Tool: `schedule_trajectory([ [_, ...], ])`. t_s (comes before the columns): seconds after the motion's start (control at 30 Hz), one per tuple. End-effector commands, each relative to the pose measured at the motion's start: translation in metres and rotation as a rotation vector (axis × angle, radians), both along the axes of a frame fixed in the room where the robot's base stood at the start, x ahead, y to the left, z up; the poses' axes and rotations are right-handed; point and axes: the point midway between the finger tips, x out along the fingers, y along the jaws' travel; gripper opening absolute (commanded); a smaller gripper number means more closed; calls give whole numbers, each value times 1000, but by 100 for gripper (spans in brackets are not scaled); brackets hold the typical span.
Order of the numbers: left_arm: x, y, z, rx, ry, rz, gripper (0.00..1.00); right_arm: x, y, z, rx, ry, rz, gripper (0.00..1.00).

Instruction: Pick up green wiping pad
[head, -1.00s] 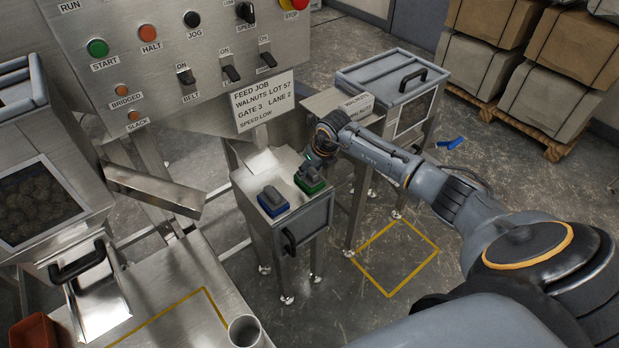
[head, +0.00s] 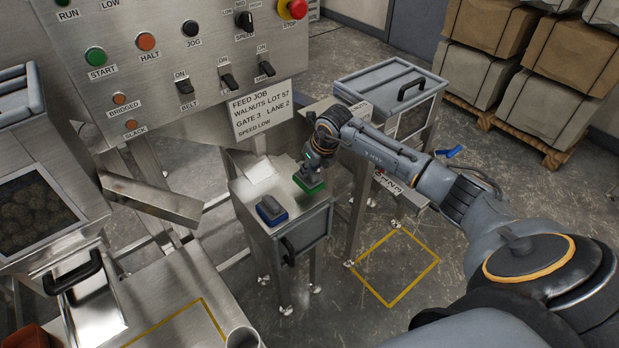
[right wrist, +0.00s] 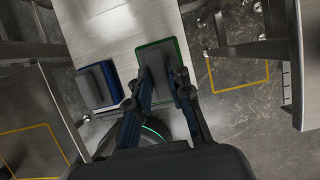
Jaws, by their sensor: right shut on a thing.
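The green wiping pad (head: 309,187) is at the right side of the steel stand's top (head: 255,182). It has a green base and a grey grip block on top. My right gripper (head: 310,168) is shut on the grey block from above, and the pad appears slightly raised off the stand. In the right wrist view the green edge of the pad (right wrist: 157,43) shows beyond my fingers (right wrist: 160,90), which stand on either side of the block. A similar blue pad (head: 271,212) rests to its left on the stand. My left gripper is not in view.
A control panel (head: 160,75) with a job card (head: 262,108) rises behind the stand. A lidded bin (head: 392,85) stands at the back right. A steel chute (head: 150,198) lies left. A yellow-outlined floor square (head: 395,262) is clear.

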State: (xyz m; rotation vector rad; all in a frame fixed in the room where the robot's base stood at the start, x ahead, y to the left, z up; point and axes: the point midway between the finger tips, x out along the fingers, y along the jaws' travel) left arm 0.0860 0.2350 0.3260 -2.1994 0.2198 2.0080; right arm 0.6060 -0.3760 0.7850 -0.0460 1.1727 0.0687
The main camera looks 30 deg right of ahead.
Motion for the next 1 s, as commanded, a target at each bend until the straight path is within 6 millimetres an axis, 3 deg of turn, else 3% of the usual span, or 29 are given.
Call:
schedule_trajectory([
  [0.23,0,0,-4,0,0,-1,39,-48,8,52,-6,3,4,0],
  [0.4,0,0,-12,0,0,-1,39,-86,14,67,-6,7,3,0],
  [0.6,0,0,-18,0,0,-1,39,-118,22,82,-4,7,3,0],
  [0.8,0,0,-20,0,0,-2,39,-133,25,90,-1,6,1,0],
  [1.0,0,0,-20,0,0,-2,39,-135,26,92,0,6,0,0],
])
